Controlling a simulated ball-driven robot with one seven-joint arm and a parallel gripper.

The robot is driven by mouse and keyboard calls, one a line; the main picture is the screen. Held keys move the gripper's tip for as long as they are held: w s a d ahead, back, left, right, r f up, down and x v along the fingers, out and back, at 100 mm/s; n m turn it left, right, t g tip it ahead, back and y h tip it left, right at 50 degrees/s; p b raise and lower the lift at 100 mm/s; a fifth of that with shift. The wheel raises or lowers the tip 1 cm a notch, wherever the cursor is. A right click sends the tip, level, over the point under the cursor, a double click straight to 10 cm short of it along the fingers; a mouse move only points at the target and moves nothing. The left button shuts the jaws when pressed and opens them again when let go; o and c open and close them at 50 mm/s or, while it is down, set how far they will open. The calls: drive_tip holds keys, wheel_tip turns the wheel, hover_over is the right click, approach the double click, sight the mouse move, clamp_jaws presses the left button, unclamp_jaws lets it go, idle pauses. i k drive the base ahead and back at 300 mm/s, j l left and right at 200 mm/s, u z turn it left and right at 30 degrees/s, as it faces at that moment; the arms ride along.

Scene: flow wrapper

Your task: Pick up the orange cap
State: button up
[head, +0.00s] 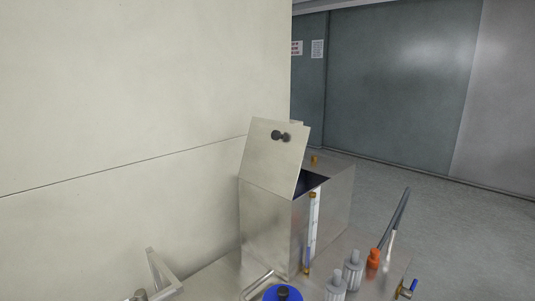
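The orange cap (374,259) stands at the lower right of the head view, on the metal surface beside the open metal box. It looks like a small upright orange piece with a narrower top. A grey ribbed cylinder (353,271) stands close to its left, and a grey rod rises behind it. My gripper does not show in the head view, so its distance from the cap and its state cannot be seen.
The metal box (265,228) has its lid (273,157) tilted up. A sight tube (313,225) runs down its front. A second grey cylinder (336,286), a blue round part (283,294), the grey rod (395,218) and a blue-handled valve (408,290) crowd the front. Open floor lies to the right.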

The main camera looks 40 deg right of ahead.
sight(373, 262)
drive_tip(key=z, duration=1.3)
drive_tip(key=l+u, duration=0.15)
